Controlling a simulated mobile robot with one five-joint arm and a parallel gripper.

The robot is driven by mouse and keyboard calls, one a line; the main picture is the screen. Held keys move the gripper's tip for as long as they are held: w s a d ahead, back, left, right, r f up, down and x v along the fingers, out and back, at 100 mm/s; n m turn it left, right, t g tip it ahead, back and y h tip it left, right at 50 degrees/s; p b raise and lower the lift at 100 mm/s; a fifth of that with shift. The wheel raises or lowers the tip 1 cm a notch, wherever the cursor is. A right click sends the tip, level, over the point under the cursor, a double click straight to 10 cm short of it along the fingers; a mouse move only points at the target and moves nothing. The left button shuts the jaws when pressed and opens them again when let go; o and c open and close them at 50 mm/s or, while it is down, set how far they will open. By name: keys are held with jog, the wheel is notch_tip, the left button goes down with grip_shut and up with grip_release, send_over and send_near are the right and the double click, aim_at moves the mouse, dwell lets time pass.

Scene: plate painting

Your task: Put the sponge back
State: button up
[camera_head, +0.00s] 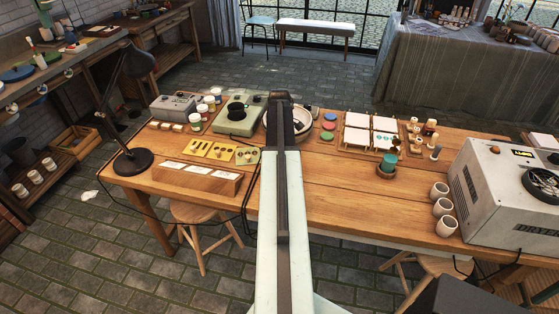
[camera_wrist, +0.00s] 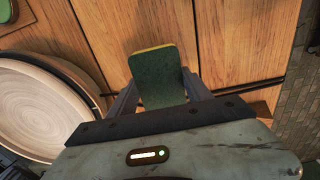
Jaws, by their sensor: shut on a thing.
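My gripper (camera_wrist: 158,92) is shut on the sponge (camera_wrist: 160,77), which has a dark green face and a thin yellow edge. In the wrist view the sponge sits between the two fingers, above the wooden table (camera_wrist: 225,40). How far it is above the wood I cannot tell. In the head view my arm hides the gripper and the sponge.
A round pale wheel in a white basin (camera_wrist: 40,105) lies left of the gripper in the wrist view. The table's front middle is clear.

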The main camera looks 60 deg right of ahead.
jog(key=shift+f+b, duration=0.8)
jog(key=shift+f, duration=0.75)
jog(key=o, duration=1.2)
jog(key=shift+r, duration=0.15)
notch_tip(320, 180, up, 12)
jog(key=p, duration=1.2)
jog(key=shift+r+p, duration=0.25)
jog(key=shift+p, duration=0.1)
jog(key=shift+f, duration=0.1)
